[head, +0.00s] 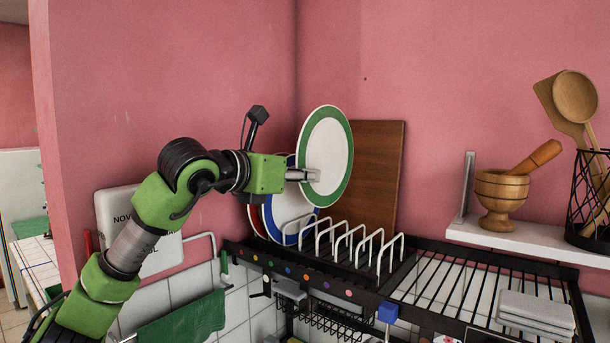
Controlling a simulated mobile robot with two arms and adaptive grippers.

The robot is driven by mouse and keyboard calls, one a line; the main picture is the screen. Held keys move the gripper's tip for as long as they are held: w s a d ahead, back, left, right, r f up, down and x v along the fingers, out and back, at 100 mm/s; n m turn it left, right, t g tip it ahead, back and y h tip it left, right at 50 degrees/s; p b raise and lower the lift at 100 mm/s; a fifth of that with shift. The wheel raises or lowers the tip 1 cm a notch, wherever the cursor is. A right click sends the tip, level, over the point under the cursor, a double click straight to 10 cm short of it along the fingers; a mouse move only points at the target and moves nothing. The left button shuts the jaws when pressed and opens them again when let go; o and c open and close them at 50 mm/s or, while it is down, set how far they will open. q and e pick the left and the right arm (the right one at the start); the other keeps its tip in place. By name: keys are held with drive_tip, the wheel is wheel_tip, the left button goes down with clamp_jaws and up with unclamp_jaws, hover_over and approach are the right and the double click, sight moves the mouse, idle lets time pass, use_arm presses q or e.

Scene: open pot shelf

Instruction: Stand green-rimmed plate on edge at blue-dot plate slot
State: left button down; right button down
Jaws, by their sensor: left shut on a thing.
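The green-rimmed plate (326,150) is white with a green band. It is upright in the air above the wire plate rack (352,243), its lower edge above the wire loops. My left gripper (312,175) is shut on the plate's left-hand, lower part. The rack has a row of white wire loops. Small coloured dots (305,278) run along the black front rail below it. My right gripper is out of view.
A blue-rimmed plate (287,205) and a red plate (256,219) stand at the rack's left end. A brown board (375,170) leans behind the rack. Right of it are a bare wire shelf (430,285), folded cloths (535,312) and a mortar (502,195).

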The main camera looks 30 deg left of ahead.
use_arm(q)
wheel_tip(320, 180, down, 10)
drive_tip(key=b, duration=0.8)
drive_tip(key=shift+r, duration=0.25)
drive_tip(key=shift+f+b, duration=0.3)
drive_tip(key=shift+b, duration=0.25)
idle(0.5)
drive_tip(key=c, duration=2)
unclamp_jaws()
drive_tip(key=shift+s, duration=0.1)
